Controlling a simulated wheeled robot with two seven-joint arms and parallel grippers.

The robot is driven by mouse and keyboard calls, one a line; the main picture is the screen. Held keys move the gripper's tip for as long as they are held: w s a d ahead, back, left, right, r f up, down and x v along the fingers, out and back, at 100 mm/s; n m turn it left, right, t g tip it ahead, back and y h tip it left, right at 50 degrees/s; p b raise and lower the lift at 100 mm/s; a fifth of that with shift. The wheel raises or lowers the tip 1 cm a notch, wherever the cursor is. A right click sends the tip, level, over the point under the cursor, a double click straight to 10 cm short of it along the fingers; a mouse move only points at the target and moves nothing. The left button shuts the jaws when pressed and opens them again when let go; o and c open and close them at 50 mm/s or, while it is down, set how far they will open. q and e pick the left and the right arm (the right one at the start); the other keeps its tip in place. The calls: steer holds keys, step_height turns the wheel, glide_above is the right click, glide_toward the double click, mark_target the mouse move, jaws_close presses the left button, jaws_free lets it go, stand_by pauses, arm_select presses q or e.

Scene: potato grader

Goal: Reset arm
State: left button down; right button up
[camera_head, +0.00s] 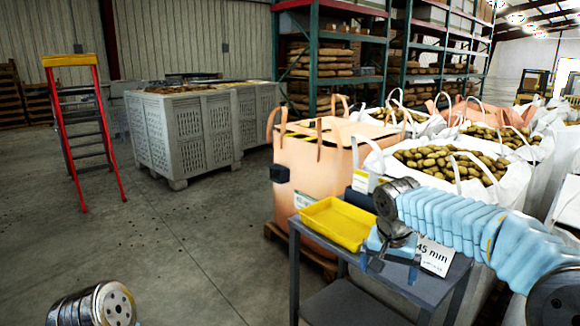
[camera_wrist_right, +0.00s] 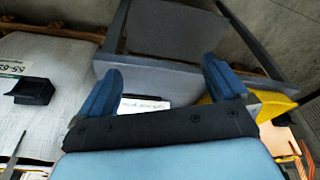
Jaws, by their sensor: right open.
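My right arm comes in from the right in a light blue sleeve. Its gripper (camera_head: 393,266) points down over the grey table (camera_head: 425,288), just right of the yellow tray (camera_head: 338,222). In the right wrist view, the two blue fingers of my right gripper (camera_wrist_right: 162,88) stand wide apart with nothing held between them. A white card (camera_wrist_right: 143,105) shows beyond the gap. The yellow tray shows in part behind the right finger (camera_wrist_right: 275,104). My left gripper is out of view; only a metal arm part of mine shows at the bottom left of the head view.
A peach bulk bag (camera_head: 318,170) stands behind the table. White bags of potatoes (camera_head: 505,188) stand behind my right arm. Grey crates (camera_head: 180,135) and a red stepladder (camera_head: 62,120) stand at the left. The floor (camera_head: 190,250) left of the table is clear.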

steer(key=s+a+f+n+g+y, duration=0.1)
steer(key=s+a+f+n+y, duration=0.2)
steer(key=f, duration=1)
steer(key=s+a+f+n+g+y, duration=0.1)
steer(key=s+a+f, duration=0.3)
steer(key=f, duration=0.9)
steer(key=s+a+f, duration=0.2)
steer(key=s+f, duration=0.5)
steer(key=s, duration=0.2)
steer(key=s+a+f+y, duration=0.1)
steer(key=s+a+f, duration=0.1)
steer(key=s+f, duration=0.5)
steer(key=s, duration=0.2)
steer(key=shift+s+f, duration=0.35)
steer(key=shift+s, duration=0.05)
